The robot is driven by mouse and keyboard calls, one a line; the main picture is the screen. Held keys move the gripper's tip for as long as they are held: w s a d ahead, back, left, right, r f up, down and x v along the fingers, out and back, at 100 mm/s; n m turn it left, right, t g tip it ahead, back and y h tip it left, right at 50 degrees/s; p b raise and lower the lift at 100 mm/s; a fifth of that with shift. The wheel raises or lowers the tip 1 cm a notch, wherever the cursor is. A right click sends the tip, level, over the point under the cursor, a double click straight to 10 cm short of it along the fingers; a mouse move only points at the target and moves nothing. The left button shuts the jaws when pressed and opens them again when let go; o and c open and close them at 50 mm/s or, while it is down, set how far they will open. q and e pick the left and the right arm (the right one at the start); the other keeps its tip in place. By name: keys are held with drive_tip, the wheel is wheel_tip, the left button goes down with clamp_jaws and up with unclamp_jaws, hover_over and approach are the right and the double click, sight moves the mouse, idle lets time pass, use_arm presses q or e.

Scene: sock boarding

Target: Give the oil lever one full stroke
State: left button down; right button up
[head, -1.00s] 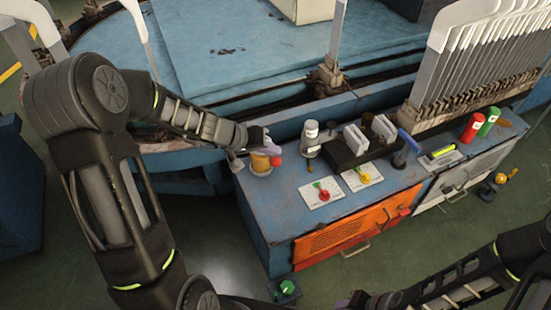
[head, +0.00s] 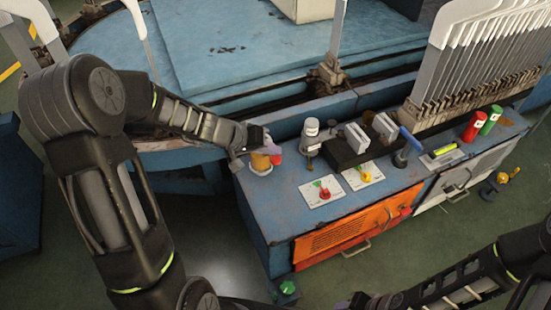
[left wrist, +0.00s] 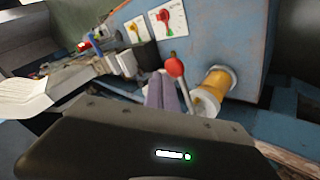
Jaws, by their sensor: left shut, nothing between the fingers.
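The oil lever (left wrist: 180,85) has a thin metal rod with a red ball knob, beside a yellow oil cylinder (left wrist: 217,80) in the left wrist view. In the head view the red knob (head: 276,160) and the yellow cylinder (head: 260,162) sit at the left end of the blue bench. My left gripper (head: 273,147) is shut and empty just above the knob. Its purple-grey fingers (left wrist: 163,92) show left of the rod in the left wrist view; I cannot tell whether they touch it. My right gripper (head: 358,300) is at the bottom edge of the head view, its fingers unclear.
A white-capped bottle (head: 311,132) and a black block with grey plates (head: 352,145) stand right of the knob. Two dial cards (head: 313,198) (head: 352,183) lie in front. A blue-handled lever (head: 409,140) and red and green cans (head: 473,127) stand farther right.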

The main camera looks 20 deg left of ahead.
sight(271, 161)
use_arm(q)
drive_tip(key=shift+s+d+f+b, duration=0.1)
drive_tip(key=shift+d+f+b, duration=0.05)
drive_tip(key=shift+f+b, duration=1.15)
drive_tip(key=shift+s+d+f+b, duration=0.1)
drive_tip(key=shift+f+b, duration=0.9)
drive_tip(key=shift+b, duration=0.6)
idle(2.4)
idle(0.6)
drive_tip(key=shift+w+a+r+p, duration=0.15)
drive_tip(key=shift+r+p, duration=0.85)
drive_tip(key=shift+r, duration=0.4)
drive_tip(key=shift+w+a+r+p, duration=0.1)
drive_tip(key=shift+a+r+p, duration=0.05)
drive_tip(key=shift+r+p, duration=1)
drive_tip(key=shift+r, duration=0.3)
drive_tip(key=shift+w+a+r+p, duration=0.1)
drive_tip(key=shift+r+p, duration=0.7)
drive_tip(key=shift+r, duration=0.4)
drive_tip(key=shift+w+a+r+p, duration=0.1)
drive_tip(key=shift+r+p, duration=0.65)
drive_tip(key=shift+r, duration=0.4)
